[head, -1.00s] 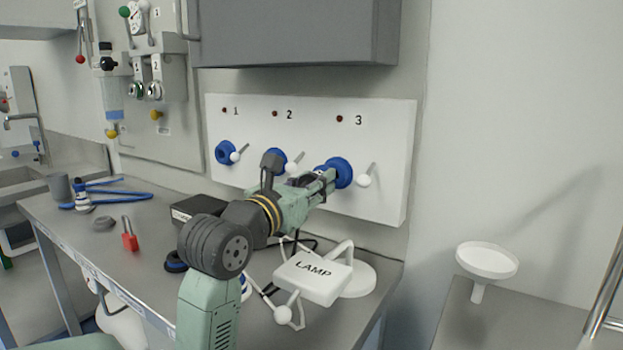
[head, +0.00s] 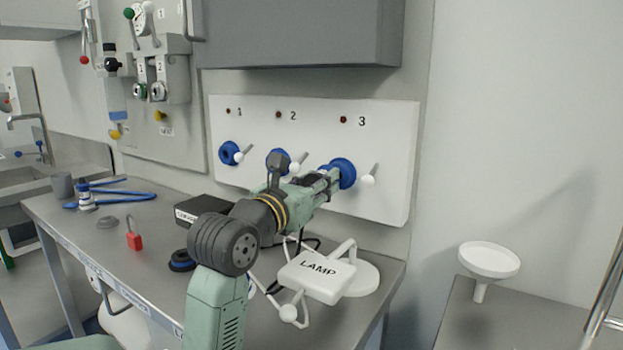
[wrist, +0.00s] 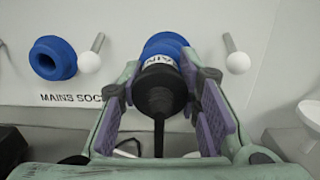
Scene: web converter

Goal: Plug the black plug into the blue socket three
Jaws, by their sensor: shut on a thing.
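The black plug (wrist: 160,92) has a white lettered band and a cable hanging from its back. My gripper (wrist: 168,85) is shut on it, with a finger pad on either side. It also shows in the head view (head: 326,184), close to the panel. The plug points at the blue socket three (head: 343,172), whose ring (wrist: 164,42) shows just behind the plug's front in the wrist view. The plug's front end is hidden, so I cannot tell how far it is in the socket.
White-knobbed levers stand beside the sockets; socket three's lever (head: 368,180) is just right of my gripper. Socket two (wrist: 53,58) is to the left. The lamp (head: 318,277) stands on the bench below my arm.

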